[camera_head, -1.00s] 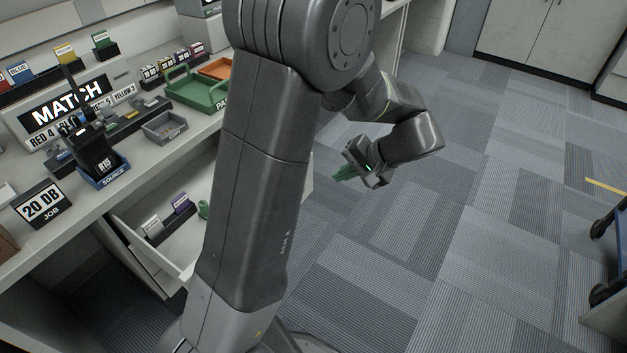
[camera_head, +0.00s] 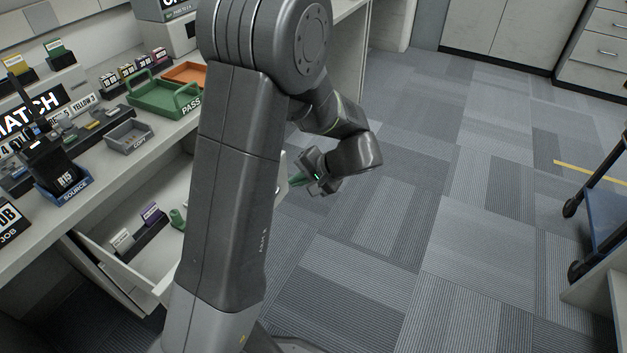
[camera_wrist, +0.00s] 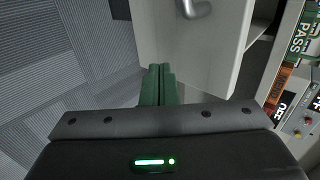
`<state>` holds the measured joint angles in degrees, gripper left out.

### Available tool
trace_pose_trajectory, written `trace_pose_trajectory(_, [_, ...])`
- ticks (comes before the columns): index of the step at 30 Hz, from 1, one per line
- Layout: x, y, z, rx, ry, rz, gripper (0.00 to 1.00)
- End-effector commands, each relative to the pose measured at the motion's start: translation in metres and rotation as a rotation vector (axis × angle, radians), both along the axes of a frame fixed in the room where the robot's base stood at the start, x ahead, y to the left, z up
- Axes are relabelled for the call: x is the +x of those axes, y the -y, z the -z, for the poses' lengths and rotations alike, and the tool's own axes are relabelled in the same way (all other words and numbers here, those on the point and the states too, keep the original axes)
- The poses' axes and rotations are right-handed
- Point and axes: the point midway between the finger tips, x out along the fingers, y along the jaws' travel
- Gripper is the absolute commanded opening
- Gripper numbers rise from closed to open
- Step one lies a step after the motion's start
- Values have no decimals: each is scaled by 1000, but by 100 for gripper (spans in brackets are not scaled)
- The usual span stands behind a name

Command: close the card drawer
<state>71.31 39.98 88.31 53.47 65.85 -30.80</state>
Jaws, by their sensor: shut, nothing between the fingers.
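The card drawer (camera_head: 147,268) is pulled out below the desk top in the head view, partly hidden behind my arm. It holds a white card (camera_head: 122,241), a purple card (camera_head: 151,213) and a small green object (camera_head: 177,219). My gripper (camera_head: 294,182) has green fingers and is at the drawer's outer end, right of my arm. In the wrist view the fingers (camera_wrist: 160,70) are together and empty, with a pale drawer panel (camera_wrist: 205,50) and its metal handle (camera_wrist: 196,8) close ahead. I cannot tell if the fingertips touch the panel.
The desk top carries a green PASS tray (camera_head: 160,100), an orange tray (camera_head: 186,73), a grey COPY tray (camera_head: 129,137) and a blue SOURCE holder (camera_head: 64,188) with a radio. A blue cart (camera_head: 600,215) stands at the right. The carpeted floor between is clear.

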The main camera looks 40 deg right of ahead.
Motion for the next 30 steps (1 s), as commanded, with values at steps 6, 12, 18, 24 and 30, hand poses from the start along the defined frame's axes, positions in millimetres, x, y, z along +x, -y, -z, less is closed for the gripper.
trace_pose_trajectory(6, [16, -6, 0, 0, -1, -1, 0])
trace_pose_trajectory(12, [18, -7, 0, 1, 0, 1, 0])
trace_pose_trajectory(18, [18, -7, 0, 1, 0, 0, 0])
trace_pose_trajectory(24, [30, -11, 0, 2, 0, -2, 0])
trace_pose_trajectory(30, [63, -24, 1, 0, 0, -6, 0])
